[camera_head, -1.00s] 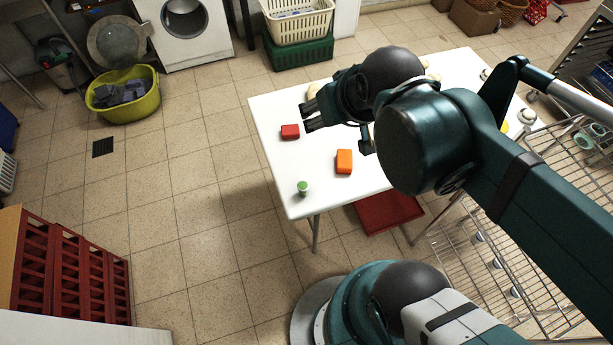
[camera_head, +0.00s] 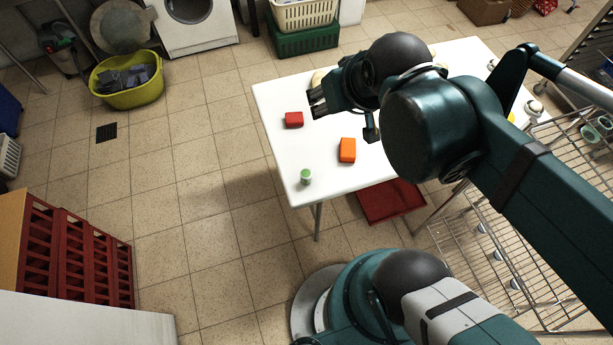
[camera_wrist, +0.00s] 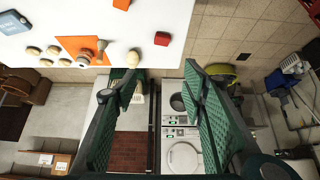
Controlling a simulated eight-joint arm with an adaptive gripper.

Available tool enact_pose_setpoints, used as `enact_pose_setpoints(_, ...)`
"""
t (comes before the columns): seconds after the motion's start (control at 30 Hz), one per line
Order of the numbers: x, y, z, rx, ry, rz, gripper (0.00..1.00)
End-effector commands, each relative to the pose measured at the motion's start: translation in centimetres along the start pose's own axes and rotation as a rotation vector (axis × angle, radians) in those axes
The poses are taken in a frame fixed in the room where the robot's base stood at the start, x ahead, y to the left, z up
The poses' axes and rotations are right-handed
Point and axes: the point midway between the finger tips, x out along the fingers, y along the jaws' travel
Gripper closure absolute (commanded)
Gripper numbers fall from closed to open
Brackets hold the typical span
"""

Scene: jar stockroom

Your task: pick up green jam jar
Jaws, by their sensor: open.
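The green jam jar (camera_head: 306,177) is a small jar with a green lid and pale sides. It stands upright near the table's front left corner in the head view, and I do not see it in the wrist view. My gripper (camera_head: 317,103) is open and empty above the far left part of the white table (camera_head: 275,95). It is well behind the jar and apart from it. In the wrist view its two fingers (camera_wrist: 160,72) are spread wide with nothing between them.
A red block (camera_head: 294,119) and an orange block (camera_head: 347,150) lie on the table behind the jar. The wrist view shows an orange mat (camera_wrist: 72,44) with several round pale things around it. A wire rack (camera_head: 470,240) stands right of the table.

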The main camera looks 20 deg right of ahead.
Motion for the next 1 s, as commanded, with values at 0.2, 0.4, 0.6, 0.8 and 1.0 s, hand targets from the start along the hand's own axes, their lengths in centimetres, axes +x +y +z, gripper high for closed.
enact_pose_setpoints(0.2, 0.1, 0.0, 0.0, -0.007, -0.003, 0.000, 0.58)
enact_pose_setpoints(0.4, 1.2, -0.2, 0.3, -0.059, -0.024, -0.004, 0.58)
enact_pose_setpoints(0.6, 3.4, -0.6, 0.9, -0.177, -0.074, -0.014, 0.58)
enact_pose_setpoints(0.8, 6.1, -1.1, 1.9, -0.331, -0.136, -0.035, 0.58)
enact_pose_setpoints(1.0, 8.9, -1.7, 3.0, -0.487, -0.197, -0.066, 0.58)
